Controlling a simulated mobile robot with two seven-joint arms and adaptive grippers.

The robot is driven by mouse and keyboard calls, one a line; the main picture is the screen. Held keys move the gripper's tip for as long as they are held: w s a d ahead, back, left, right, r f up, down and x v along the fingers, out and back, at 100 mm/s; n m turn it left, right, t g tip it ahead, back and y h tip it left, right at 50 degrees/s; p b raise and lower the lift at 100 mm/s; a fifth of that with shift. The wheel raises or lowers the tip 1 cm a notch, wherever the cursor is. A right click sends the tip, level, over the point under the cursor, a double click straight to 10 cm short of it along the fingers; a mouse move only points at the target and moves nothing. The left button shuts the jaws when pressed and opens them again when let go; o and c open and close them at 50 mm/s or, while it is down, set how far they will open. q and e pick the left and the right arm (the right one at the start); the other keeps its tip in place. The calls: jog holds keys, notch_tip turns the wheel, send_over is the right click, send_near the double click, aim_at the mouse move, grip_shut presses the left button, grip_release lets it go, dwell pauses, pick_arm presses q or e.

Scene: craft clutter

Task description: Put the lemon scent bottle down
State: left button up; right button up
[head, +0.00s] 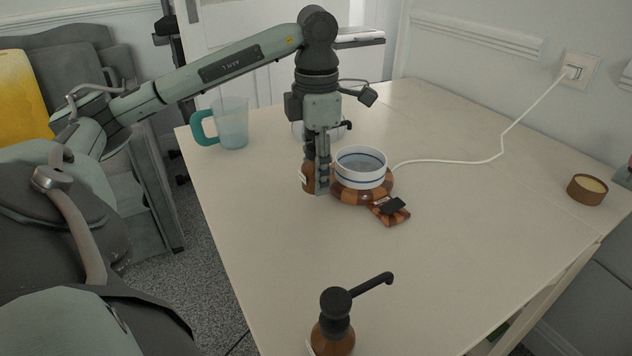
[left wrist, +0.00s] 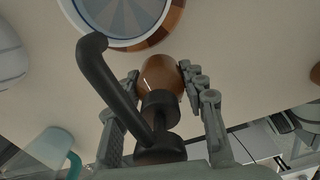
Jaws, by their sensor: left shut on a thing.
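My left gripper (head: 318,188) points down over the table and is shut on a brown pump bottle (head: 307,179), taken to be the lemon scent bottle; its label cannot be read. In the left wrist view the bottle's brown body (left wrist: 161,74) is between the fingers (left wrist: 160,78), with its black pump and long spout towards the camera. It is upright, just left of the bowl; whether its base touches the table I cannot tell. A second brown pump bottle (head: 333,338) stands at the near edge of the head view. My right gripper is not in view.
A white bowl (head: 361,166) sits on a round wooden warmer (head: 349,194), whose white cable runs to a wall socket (head: 575,72). The table's middle front is clear.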

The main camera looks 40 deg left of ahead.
pick_arm(q)
notch_tip(320, 180, down, 3)
jog(key=shift+s+r, duration=0.1)
jog(key=shift+r, duration=0.1)
jog(key=shift+f, duration=0.15)
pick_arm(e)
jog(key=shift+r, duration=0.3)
pick_arm(q)
jog(key=shift+f, duration=0.15)
jog(key=o, duration=1.3)
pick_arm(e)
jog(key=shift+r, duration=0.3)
pick_arm(q)
jog(key=shift+o, duration=0.2)
notch_tip(320, 180, up, 8)
jog(key=shift+f+p, duration=0.1)
jog(key=shift+p, duration=0.5)
notch_tip(320, 180, up, 4)
jog(key=shift+r+p, duration=0.15)
jog(key=shift+p, duration=0.9)
jog(key=shift+r, duration=0.1)
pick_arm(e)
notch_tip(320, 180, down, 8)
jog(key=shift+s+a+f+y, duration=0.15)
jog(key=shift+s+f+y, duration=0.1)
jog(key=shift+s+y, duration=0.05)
